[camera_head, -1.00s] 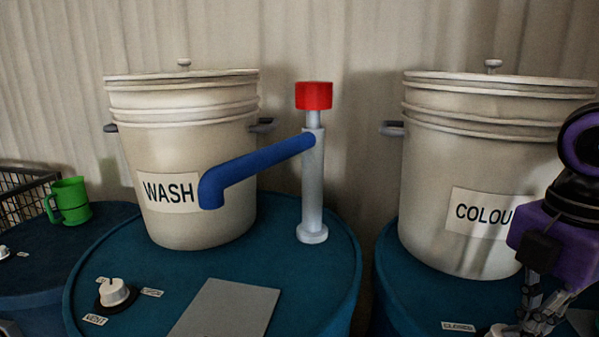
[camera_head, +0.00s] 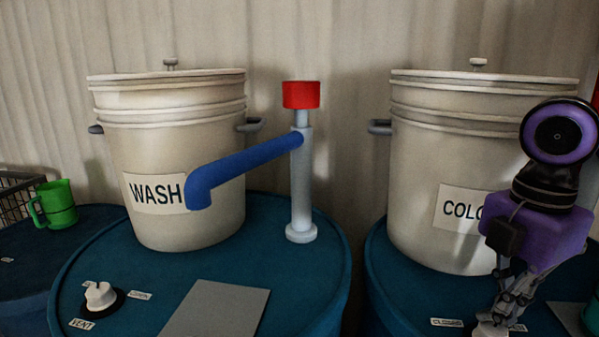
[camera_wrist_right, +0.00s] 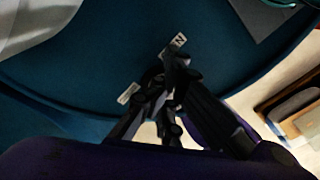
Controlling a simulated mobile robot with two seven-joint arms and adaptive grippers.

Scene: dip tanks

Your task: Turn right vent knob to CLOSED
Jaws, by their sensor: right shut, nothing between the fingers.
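The right vent knob (camera_head: 487,331) is a pale shape at the bottom edge of the head view, on the blue drum under the COLOUR bucket. A small CLOSED label (camera_head: 447,322) lies left of it. My right gripper (camera_head: 496,321) points down at the knob with its fingers together and nothing between them. The fingers cover most of the knob, so I cannot tell its pointer direction or whether they touch it. In the right wrist view the closed fingers (camera_wrist_right: 168,85) hide the knob, with one label (camera_wrist_right: 128,93) to the left and another (camera_wrist_right: 178,42) above. My left gripper is not in view.
The COLOUR bucket (camera_head: 440,150) stands close behind my right gripper. Left are the WASH bucket (camera_head: 180,225), a blue spout with a red-topped post (camera_head: 301,180), another vent knob (camera_head: 100,295) and a grey plate (camera_head: 220,310). A green mug (camera_head: 57,205) is far left.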

